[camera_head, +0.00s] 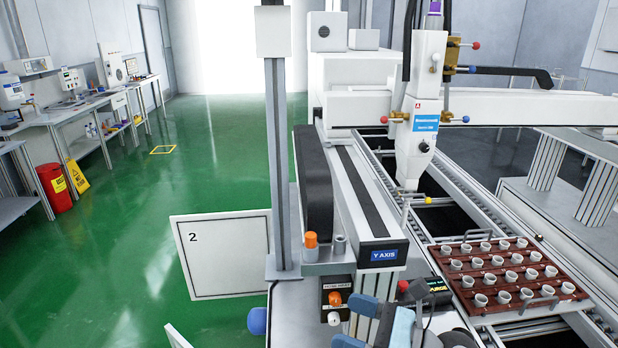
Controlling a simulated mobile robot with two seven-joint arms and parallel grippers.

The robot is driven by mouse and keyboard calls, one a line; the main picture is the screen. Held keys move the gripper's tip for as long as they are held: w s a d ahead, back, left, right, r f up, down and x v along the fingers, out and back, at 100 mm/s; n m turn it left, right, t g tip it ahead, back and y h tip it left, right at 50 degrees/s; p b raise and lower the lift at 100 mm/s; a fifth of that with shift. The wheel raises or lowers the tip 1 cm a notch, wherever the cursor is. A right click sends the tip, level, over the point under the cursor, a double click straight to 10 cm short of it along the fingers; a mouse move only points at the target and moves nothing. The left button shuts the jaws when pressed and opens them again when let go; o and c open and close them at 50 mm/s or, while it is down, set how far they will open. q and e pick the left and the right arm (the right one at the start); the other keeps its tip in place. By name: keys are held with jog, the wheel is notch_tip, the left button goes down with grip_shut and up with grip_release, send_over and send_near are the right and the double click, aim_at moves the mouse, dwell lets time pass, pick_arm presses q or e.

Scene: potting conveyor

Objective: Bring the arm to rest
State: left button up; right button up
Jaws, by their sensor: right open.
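My right gripper (384,314) shows at the bottom middle of the head view, with blue and grey parts cut off by the lower edge. It is open, and I see nothing held in it. It is in front of the Y AXIS rail end (384,255) and beside a small control box (338,297) with orange and white knobs. I cannot tell whether it touches anything. My left gripper is not in view.
A grey post (276,150) and a white panel marked 2 (222,255) stand left.

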jog(key=d+r+m+t+h, duration=0.2)
jog(key=d+m+t+h, duration=0.3)
jog(key=m, duration=0.7)
jog(key=d+r+m+t+h, duration=0.1)
jog(key=d+m+t+h, duration=0.3)
jog(key=m+t, duration=0.55)
jog(key=s+d+f+m+g+h, duration=0.2)
jog(key=d+f+m+g+h, duration=0.4)
jog(key=m, duration=0.7)
jog(key=s+d+f+m+g+h, duration=0.1)
jog(key=s+d+f+m+g, duration=0.1)
jog(key=s+f+m+g, duration=0.6)
jog(key=s+d+f+m+g+h, duration=0.15)
jog(key=s+f+m+g, duration=0.3)
jog(key=s, duration=0.75)
jog(key=w+a+f+n+t+y+p, duration=0.1)
jog(key=w+a+f+t+y+p, duration=0.2)
jog(key=w+a+f+t, duration=0.3)
jog(key=shift+f+t+p, duration=0.3)
jog(key=shift+f+t, duration=0.6)
jog(key=shift+f, duration=1.3)
jog(key=shift+a+y, duration=0.1)
jog(key=shift+y, duration=0.15)
